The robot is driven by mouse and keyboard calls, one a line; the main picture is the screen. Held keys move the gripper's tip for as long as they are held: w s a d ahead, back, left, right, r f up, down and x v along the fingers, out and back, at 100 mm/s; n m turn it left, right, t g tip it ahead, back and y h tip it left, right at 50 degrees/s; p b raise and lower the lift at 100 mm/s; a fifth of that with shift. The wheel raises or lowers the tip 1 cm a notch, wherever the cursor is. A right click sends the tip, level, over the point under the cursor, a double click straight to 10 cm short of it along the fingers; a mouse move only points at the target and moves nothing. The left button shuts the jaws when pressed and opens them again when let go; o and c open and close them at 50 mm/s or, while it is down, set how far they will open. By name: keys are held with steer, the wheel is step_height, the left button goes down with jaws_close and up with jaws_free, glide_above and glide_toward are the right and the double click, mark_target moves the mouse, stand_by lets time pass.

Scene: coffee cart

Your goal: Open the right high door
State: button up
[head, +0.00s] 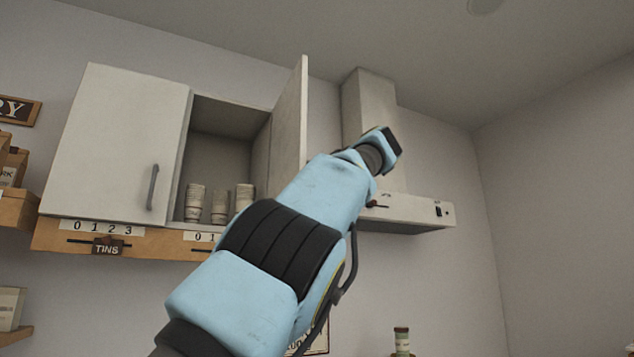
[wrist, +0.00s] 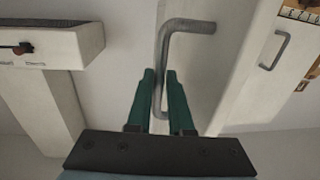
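The right high door (head: 290,115) is a white cabinet door that stands swung well open, seen nearly edge-on in the head view. Its inner side faces left; its outer side and handle are hidden there. In the wrist view, the door (wrist: 200,65) carries a grey bar handle (wrist: 190,25). The green fingers of my gripper (wrist: 160,75) lie on either side of that bar, close together, and look shut on it. In the head view my wrist end is to the right of the door, and the fingers cannot be made out.
The left high door (head: 115,145) is closed, with its own handle (head: 152,187). Stacked cups (head: 220,207) stand in the open compartment. A range hood (head: 415,213) is to the right of the cabinet, close to my arm. A label rail (head: 60,237) runs below the cabinet.

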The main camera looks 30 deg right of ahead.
steer(key=o, duration=0.4)
steer(key=shift+c, duration=0.2)
steer(key=s+b, duration=0.3)
steer(key=s, duration=0.7)
steer(key=shift+s+a, duration=0.15)
steer(key=shift+s, duration=0.25)
